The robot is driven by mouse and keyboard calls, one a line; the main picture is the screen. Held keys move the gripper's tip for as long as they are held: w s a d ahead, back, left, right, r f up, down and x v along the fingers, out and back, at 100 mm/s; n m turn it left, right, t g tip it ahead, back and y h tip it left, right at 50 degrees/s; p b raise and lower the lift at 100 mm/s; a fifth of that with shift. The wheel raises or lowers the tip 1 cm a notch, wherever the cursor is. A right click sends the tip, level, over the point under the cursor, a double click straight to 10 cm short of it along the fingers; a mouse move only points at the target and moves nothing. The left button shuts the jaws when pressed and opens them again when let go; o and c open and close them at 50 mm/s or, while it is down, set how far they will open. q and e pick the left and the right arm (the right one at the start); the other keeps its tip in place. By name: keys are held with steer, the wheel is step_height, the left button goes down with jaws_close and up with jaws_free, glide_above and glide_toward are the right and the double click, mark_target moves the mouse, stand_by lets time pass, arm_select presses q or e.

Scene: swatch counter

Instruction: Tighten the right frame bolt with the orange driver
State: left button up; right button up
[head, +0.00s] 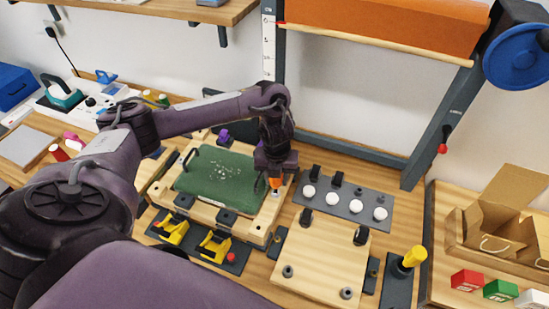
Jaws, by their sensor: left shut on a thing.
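My left gripper (275,178) reaches in from the left and points down at the right side of the wooden frame. It is shut on the orange driver (275,184), whose orange part shows just below the fingers. The driver stands about upright over the frame's far right corner. The wooden frame (254,224) surrounds a green cloth (220,180) with pale specks. The right frame bolt cannot be made out under the driver, and I cannot tell whether the tip touches it. My right gripper is out of view.
Right of the frame are a grey strip with white knobs (345,199), a light wooden board (318,262) and a yellow-handled tool (412,258). Yellow clamps (214,246) sit at the frame's front. An open cardboard box (500,225) stands at far right.

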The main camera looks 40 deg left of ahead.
arm_select(q)
steer(key=m, duration=0.3)
steer(key=m+b, duration=0.1)
steer(key=m, duration=0.1)
steer(key=shift+d+f, duration=0.15)
steer(key=shift+d, duration=0.15)
steer(key=m, duration=0.3)
steer(key=shift+d+m, duration=0.2)
steer(key=shift+m, duration=0.1)
steer(key=shift+w+r, duration=0.1)
steer(key=shift+r, duration=0.4)
steer(key=shift+r+p, duration=2.1)
steer(key=shift+r, duration=0.9)
steer(key=shift+f, duration=0.1)
